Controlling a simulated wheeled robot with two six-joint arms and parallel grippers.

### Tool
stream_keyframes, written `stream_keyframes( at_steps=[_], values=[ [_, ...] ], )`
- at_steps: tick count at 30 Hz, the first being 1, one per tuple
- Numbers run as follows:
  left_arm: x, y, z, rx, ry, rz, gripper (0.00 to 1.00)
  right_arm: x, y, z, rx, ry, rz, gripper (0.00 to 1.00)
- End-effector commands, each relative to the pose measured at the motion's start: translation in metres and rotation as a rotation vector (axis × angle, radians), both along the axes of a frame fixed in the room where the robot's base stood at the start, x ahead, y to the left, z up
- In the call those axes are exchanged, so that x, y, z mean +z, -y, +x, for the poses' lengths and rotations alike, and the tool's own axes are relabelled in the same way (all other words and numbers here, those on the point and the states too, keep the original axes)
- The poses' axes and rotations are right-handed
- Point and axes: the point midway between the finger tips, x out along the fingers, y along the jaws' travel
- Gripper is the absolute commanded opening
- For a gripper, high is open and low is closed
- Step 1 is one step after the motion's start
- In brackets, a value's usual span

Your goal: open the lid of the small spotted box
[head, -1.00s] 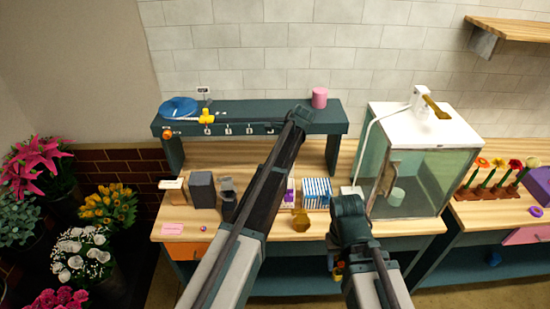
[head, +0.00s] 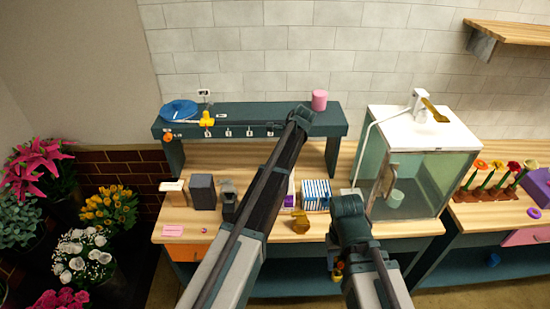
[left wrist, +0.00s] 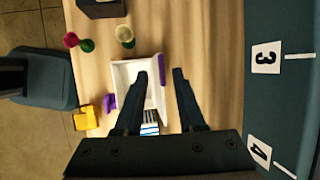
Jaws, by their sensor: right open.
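No spots can be made out on any box. In the head view only a purple and white sliver (head: 290,188) shows past my left arm. My left gripper (head: 300,117) is high, near the shelf's front; its fingers are apart and empty in the left wrist view. My right gripper (head: 350,215) is open at the table's front edge, right of a gold thing (head: 300,222).
A blue-striped box (head: 316,194) stands right of the purple sliver. A dark grey box (head: 202,191) stands further left. The teal shelf (head: 245,116) runs behind, and a glass case (head: 425,180) stands at the right.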

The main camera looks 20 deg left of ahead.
Motion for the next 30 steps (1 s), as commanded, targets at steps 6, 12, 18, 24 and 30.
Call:
stream_keyframes(
  at_steps=[6,12,18,24,30],
  values=[
    [0.034,0.012,-0.002,-0.001,0.000,0.000,0.39,0.034,0.000,0.000,0.000,-0.001,0.000,0.50],
    [0.066,0.026,-0.003,-0.001,0.000,0.000,0.39,0.066,0.000,0.000,0.003,-0.003,-0.001,0.50],
    [0.096,0.040,-0.005,-0.001,-0.001,0.001,0.39,0.096,0.000,-0.001,-0.006,-0.003,0.000,0.50],
    [0.113,0.049,-0.007,0.000,0.000,0.001,0.39,0.113,0.000,-0.001,-0.020,-0.003,0.001,0.50],
    [0.114,0.051,-0.007,0.001,0.000,0.001,0.39,0.114,0.000,-0.001,-0.024,-0.002,0.001,0.50]
  ],
)
